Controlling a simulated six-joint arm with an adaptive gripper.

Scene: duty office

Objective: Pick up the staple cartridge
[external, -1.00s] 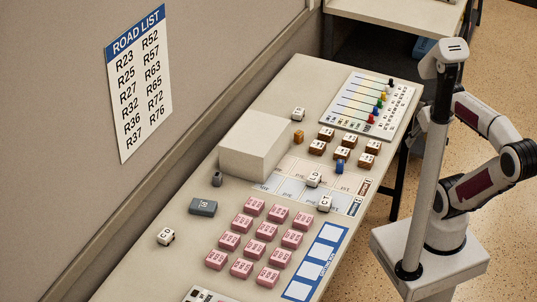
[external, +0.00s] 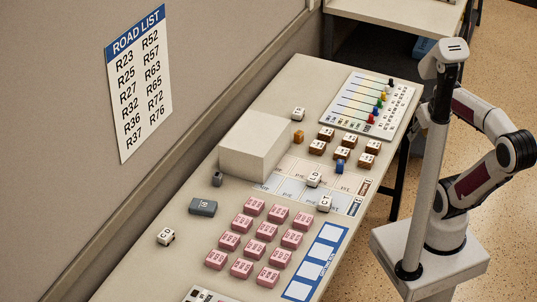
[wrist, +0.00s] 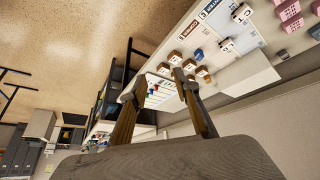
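I cannot tell for sure which object is the staple cartridge. A small dark grey piece (external: 217,179) stands left of the large white block, and a flat blue-grey box (external: 202,207) lies just below it. Either might be it, as their labels are too small to read. My gripper (wrist: 157,85) is open in the wrist view, its two fingers apart with nothing held between them. It is well away from both grey objects.
The large white block (external: 255,147) stands mid-table. Several pink blocks (external: 267,231), brown blocks (external: 343,153) and white lettered cubes (external: 166,236) cover the table. An orange block (external: 298,137) and blue block (external: 340,166) stand nearby.

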